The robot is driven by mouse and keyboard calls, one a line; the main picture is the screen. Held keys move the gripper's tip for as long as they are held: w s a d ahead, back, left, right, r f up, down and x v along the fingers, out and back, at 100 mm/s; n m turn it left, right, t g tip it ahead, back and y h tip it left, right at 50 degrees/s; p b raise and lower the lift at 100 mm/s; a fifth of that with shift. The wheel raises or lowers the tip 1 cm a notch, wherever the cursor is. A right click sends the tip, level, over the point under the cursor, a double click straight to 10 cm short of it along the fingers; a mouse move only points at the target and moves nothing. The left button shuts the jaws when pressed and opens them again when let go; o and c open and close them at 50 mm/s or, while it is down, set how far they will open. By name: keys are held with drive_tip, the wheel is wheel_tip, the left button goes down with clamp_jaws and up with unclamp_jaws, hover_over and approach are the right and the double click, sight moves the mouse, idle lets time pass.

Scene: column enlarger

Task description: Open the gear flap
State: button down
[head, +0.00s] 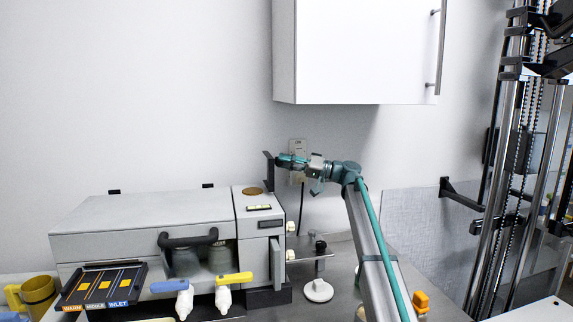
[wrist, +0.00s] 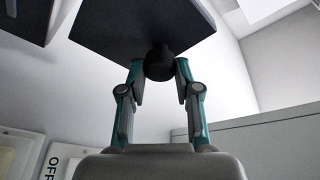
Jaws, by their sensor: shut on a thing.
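The gear flap looks like a dark flat plate (head: 268,168), standing about upright above the right-hand box of the grey machine (head: 150,225). In the wrist view the plate (wrist: 135,25) fills the top middle, with a round black knob (wrist: 160,62) on its near side. My gripper (head: 281,160) reaches in from the right at the plate's right face. In the wrist view my gripper (wrist: 160,78) has its two teal and grey fingers closed on either side of the knob. The plate's hinge and lower joint are not clearly visible.
A white wall cabinet (head: 360,50) hangs above my arm. A wall socket (head: 298,147) is just behind the gripper. Rods and a white round foot (head: 318,291) stand right of the machine. Yellow and blue-handled taps (head: 234,279) and a labelled panel (head: 103,286) are in front.

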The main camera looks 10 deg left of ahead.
drive_tip(key=shift+s+d+f, duration=0.1)
drive_tip(key=shift+f, duration=0.3)
drive_tip(key=c, duration=1)
unclamp_jaws()
drive_tip(key=shift+o, duration=0.9)
drive_tip(key=shift+r, duration=0.15)
drive_tip(key=shift+d, duration=0.1)
drive_tip(key=v, duration=1.2)
